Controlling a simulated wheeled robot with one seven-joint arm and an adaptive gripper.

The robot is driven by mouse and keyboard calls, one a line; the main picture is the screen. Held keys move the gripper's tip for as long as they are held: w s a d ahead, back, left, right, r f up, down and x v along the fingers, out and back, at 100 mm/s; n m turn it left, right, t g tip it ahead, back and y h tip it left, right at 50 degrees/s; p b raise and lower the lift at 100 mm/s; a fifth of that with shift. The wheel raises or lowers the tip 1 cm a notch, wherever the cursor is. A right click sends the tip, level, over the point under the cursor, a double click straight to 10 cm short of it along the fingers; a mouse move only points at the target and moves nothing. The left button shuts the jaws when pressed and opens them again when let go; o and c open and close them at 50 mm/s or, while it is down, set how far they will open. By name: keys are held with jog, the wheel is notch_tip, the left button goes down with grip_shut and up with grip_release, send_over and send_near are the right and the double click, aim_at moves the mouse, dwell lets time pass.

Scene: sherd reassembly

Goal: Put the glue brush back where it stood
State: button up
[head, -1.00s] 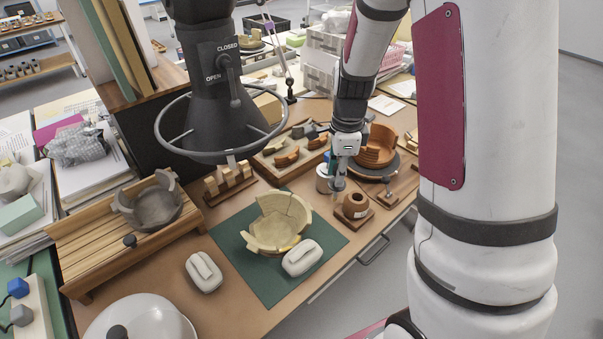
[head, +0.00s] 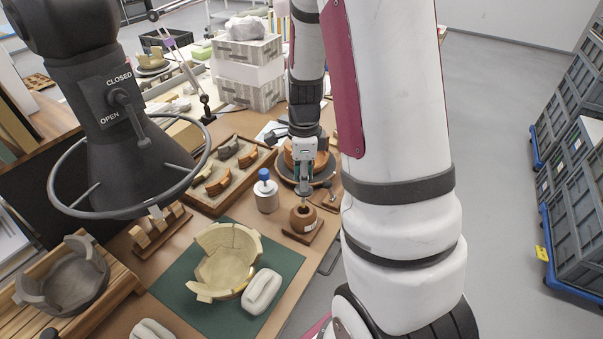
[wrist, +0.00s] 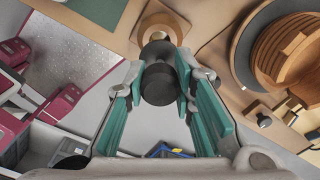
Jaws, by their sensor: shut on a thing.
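The glue brush (wrist: 158,82) shows in the wrist view as a dark, round-ended handle between the teal finger pads of my gripper (wrist: 157,72). My gripper (head: 304,190) is shut on it. In the head view it points down, just above a round brown pot (head: 303,216) on a small wooden base. The pot also shows in the wrist view (wrist: 148,22), just beyond the brush. The brush's lower end is hidden, so I cannot tell whether it is inside the pot. A white jar with a blue lid (head: 266,196) stands left of the pot.
A turntable with a brown vessel (head: 318,163) stands close behind my gripper. A sherd tray (head: 225,178) lies left. A pale broken bowl (head: 228,262) and a white block (head: 262,291) are on the green mat (head: 283,262). A dark extractor hood (head: 130,160) hangs at left.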

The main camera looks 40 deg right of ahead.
aim_at(303, 205)
jog(key=shift+f+b, duration=1.85)
jog(key=shift+f, duration=1.45)
jog(key=shift+f, duration=0.35)
jog(key=o, duration=0.9)
jog(key=shift+r, duration=0.1)
notch_tip(303, 205, up, 12)
jog(key=shift+f, duration=0.15)
